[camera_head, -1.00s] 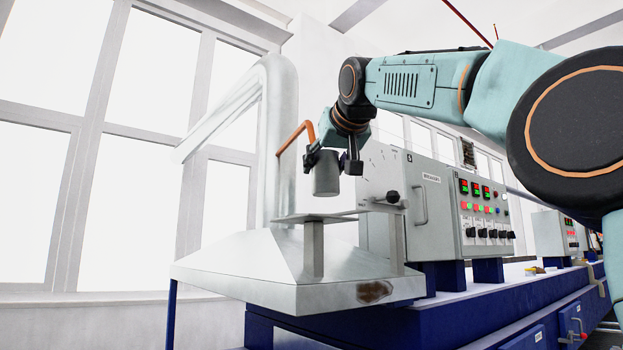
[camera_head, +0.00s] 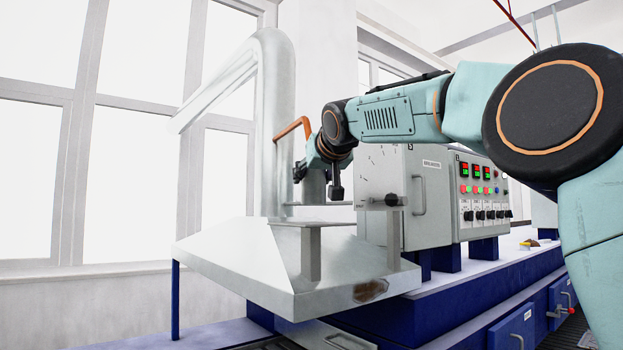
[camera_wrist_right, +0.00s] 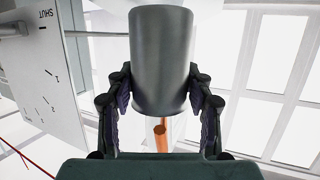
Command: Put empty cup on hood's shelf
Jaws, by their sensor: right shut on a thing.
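The grey cylindrical cup (camera_head: 315,187) is upright in my right gripper (camera_head: 316,180), just above or behind the hood's shelf (camera_head: 312,223). I cannot tell whether its base touches the shelf. In the right wrist view the cup (camera_wrist_right: 160,55) sits between both fingers of the right gripper (camera_wrist_right: 160,88), which close on its sides. The cup's inside is hidden. The shelf is a thin flat plate on posts over the sloping metal hood (camera_head: 240,250). My left gripper is not in view.
A thick pale pipe (camera_head: 276,120) rises behind the shelf, with an orange bent tube (camera_head: 292,128) beside it. A grey control box (camera_head: 430,195) with knobs and lit displays stands right of the shelf. A blue bench (camera_head: 470,300) runs below.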

